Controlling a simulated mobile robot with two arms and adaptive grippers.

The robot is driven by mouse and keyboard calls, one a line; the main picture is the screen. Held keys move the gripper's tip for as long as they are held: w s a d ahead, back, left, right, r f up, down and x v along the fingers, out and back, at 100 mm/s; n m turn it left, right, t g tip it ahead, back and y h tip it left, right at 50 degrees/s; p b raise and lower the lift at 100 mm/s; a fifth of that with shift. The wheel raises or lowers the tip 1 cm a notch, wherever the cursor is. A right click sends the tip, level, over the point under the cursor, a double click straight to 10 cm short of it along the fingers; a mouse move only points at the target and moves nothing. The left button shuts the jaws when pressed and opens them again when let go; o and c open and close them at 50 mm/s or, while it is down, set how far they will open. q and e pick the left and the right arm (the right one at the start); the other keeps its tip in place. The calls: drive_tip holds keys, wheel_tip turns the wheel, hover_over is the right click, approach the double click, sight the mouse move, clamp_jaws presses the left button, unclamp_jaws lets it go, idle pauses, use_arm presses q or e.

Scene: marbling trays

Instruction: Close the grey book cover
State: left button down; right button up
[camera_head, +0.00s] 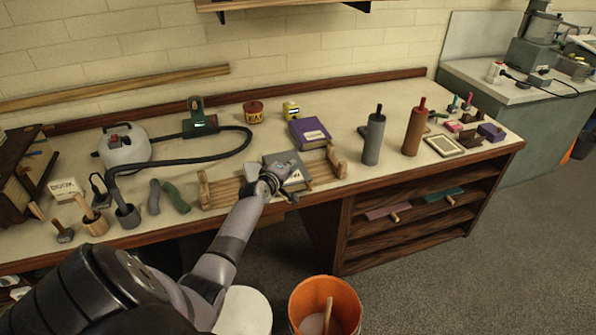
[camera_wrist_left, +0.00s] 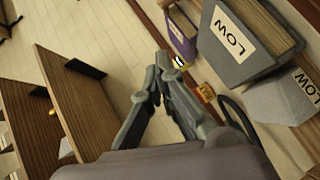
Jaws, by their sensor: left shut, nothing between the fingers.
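The grey book (camera_head: 279,159) lies in a wooden cradle (camera_head: 222,191) on the bench in the head view, partly hidden by my left gripper. My left gripper (camera_head: 287,186) is over its front part, shut and empty; contact cannot be told. In the left wrist view a grey book (camera_wrist_left: 232,62) with a pale "LOW" label and page edges is at upper right. A second grey piece with a "LOW" label (camera_wrist_left: 290,102) is below it. How far the cover is open is unclear. The shut fingers (camera_wrist_left: 161,62) point up, left of the books. My right gripper is out of view.
A grey roller (camera_head: 374,138) and a brown roller (camera_head: 414,130) stand to the right. A hose (camera_head: 195,159) runs at left. An orange bucket (camera_head: 325,295) is below the bench front.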

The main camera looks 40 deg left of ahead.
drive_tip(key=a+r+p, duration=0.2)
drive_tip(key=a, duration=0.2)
use_arm(q)
drive_tip(key=shift+m+g, duration=0.4)
drive_tip(key=shift+g, duration=0.2)
drive_tip(key=w+d+f+b, duration=0.1)
drive_tip(key=w+f, duration=0.1)
drive_tip(key=w+d+f+b, duration=0.1)
drive_tip(key=w+f+b, duration=0.1)
drive_tip(key=w+d+f+b, duration=0.1)
drive_tip(key=w+f+b, duration=0.1)
drive_tip(key=f, duration=0.1)
drive_tip(key=shift+w+d, duration=0.2)
drive_tip(key=shift+w, duration=0.05)
drive_tip(key=shift+w+d+f+b, duration=0.15)
drive_tip(key=shift+w+f+b, duration=0.1)
drive_tip(key=shift+f+b, duration=0.25)
drive_tip(key=shift+w+d+f+b, duration=0.15)
drive_tip(key=shift+w+f+b, duration=0.05)
drive_tip(key=shift+f+b, duration=0.25)
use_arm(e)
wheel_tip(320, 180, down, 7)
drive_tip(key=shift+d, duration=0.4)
use_arm(q)
drive_tip(key=shift+r, duration=0.1)
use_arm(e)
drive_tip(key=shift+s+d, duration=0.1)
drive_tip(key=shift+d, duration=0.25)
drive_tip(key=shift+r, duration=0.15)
